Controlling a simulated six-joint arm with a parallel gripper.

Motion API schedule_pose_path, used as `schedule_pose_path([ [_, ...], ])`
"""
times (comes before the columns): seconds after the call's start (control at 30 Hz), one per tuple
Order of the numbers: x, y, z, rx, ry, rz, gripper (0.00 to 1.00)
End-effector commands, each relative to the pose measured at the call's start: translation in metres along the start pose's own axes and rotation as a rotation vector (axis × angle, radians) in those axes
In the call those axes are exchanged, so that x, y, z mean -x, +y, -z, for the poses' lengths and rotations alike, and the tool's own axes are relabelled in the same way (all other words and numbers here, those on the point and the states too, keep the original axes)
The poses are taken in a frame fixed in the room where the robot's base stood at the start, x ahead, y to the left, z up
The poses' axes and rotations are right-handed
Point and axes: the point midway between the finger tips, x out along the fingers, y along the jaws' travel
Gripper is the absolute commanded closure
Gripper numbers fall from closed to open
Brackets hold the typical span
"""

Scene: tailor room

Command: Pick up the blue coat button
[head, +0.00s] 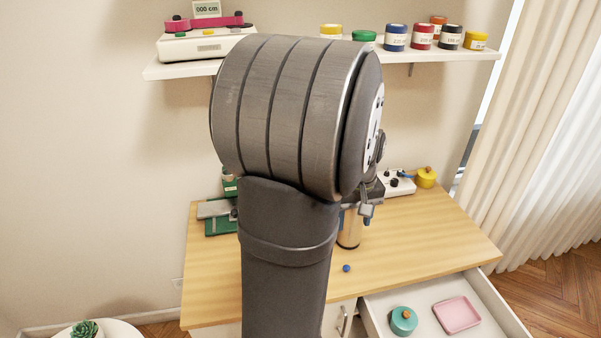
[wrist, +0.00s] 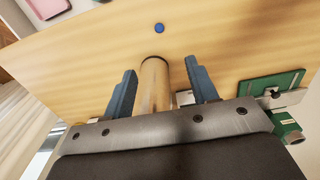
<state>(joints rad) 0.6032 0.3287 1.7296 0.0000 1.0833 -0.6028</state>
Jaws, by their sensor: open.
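The blue coat button (head: 346,268) is small and round and lies on the wooden table near its front edge. It also shows in the wrist view (wrist: 159,28), at the top and beyond my fingertips. My gripper (wrist: 160,85) is open, with its two blue-grey fingers apart. A wooden cylinder (wrist: 154,88) stands between the fingers in the wrist view, and I cannot tell whether they touch it. In the head view the cylinder (head: 349,232) stands behind the button, and my arm hides most of the gripper.
An open drawer (head: 378,325) at the front right holds a teal round container (head: 403,320) and a pink tray (head: 458,315). A green device (head: 219,225) stands at the table's left, a white device (head: 398,187) at the back. The table (head: 440,235) is clear on the right.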

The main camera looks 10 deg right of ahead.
Motion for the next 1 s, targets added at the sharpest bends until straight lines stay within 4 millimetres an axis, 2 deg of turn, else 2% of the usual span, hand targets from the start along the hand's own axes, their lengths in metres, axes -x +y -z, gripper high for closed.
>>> schedule_pose_path([
  [0.3, 0.000, 0.000, 0.000, -0.003, 0.000, -0.001, 0.55],
  [0.47, -0.002, -0.006, -0.001, -0.081, -0.005, -0.026, 0.55],
  [0.77, -0.007, -0.028, -0.009, -0.495, 0.028, -0.157, 0.55],
  [1.0, -0.011, -0.047, -0.014, -0.838, 0.125, -0.240, 0.55],
])
